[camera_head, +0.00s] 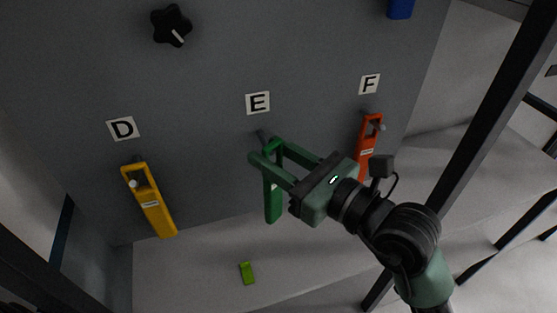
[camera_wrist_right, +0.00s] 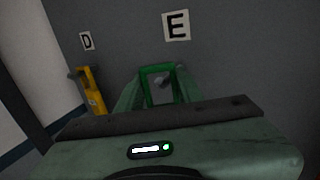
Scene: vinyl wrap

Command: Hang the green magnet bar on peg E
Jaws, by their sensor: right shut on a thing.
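The green magnet bar (camera_head: 272,200) hangs down from my right gripper (camera_head: 264,159), which is shut on its upper part. It is in front of the grey panel, just below the label E (camera_head: 258,103). Peg E (camera_head: 261,135) shows at the top of the bar. In the right wrist view the bar's green frame (camera_wrist_right: 157,70) stands between the fingers, and the peg (camera_wrist_right: 160,83) shows through its opening. I cannot tell whether the peg passes through the opening or is still behind it. My left gripper is not in view.
A yellow bar (camera_head: 156,211) hangs under label D (camera_head: 123,128) on the left, and a red-orange bar (camera_head: 366,150) under label F (camera_head: 370,84) on the right. A black knob (camera_head: 171,25) is above. A small lime-green block (camera_head: 247,273) lies on the light surface below.

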